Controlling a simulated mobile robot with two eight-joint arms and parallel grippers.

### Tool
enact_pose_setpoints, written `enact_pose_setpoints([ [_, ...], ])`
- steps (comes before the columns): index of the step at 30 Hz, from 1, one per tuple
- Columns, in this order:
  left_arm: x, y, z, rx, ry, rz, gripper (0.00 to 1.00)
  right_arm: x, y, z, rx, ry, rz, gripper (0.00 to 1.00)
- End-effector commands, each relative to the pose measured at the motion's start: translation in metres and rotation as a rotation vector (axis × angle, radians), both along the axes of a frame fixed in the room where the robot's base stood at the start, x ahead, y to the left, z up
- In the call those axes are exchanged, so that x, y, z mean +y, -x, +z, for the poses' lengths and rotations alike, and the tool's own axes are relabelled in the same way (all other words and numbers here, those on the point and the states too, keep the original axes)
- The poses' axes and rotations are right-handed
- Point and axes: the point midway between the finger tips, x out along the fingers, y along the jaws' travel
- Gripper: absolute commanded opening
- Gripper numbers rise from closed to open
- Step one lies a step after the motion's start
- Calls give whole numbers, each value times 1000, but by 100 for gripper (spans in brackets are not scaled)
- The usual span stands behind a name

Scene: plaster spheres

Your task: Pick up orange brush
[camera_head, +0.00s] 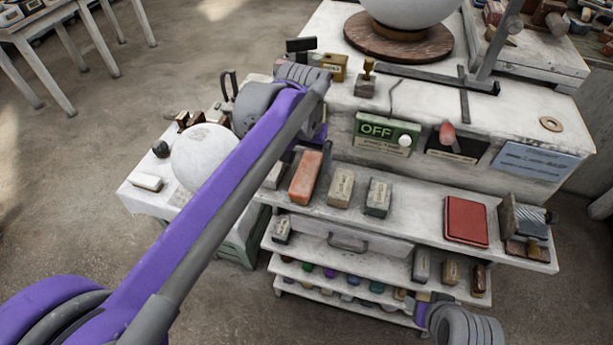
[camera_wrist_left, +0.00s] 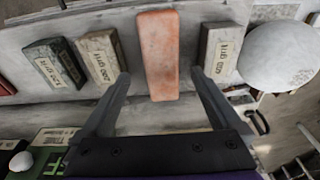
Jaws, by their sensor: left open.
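The orange brush shows as a long, block-like orange piece (camera_head: 305,178) lying on the upper shelf of the white bench in the head view. In the left wrist view the orange piece (camera_wrist_left: 158,52) lies lengthwise at the top middle. My left gripper (camera_head: 308,153) is at its far end in the head view, partly hidden by my arm. In the left wrist view the open fingers (camera_wrist_left: 160,74) stand on either side of the near end of the orange piece, with gaps. Nothing is held.
Labelled blocks (camera_head: 341,187) lie to the right of the orange piece, and another lies close on its left. A red book-like object (camera_head: 466,221) is farther right. A green OFF sign (camera_head: 384,134) stands behind. A white sphere (camera_head: 205,157) sits at left.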

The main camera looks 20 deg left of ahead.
Motion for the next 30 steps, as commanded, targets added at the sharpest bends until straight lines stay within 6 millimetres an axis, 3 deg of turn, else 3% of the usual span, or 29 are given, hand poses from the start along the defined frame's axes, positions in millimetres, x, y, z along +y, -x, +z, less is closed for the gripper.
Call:
enact_pose_setpoints([
  [9,3,-5,-43,0,0,0,98,0,1,-3,1,0,0,56],
  [17,3,-6,-46,-1,0,0,98,0,1,-3,1,0,0,56],
  [30,3,-6,-45,-1,0,0,20,0,1,-3,1,0,0,56],
])
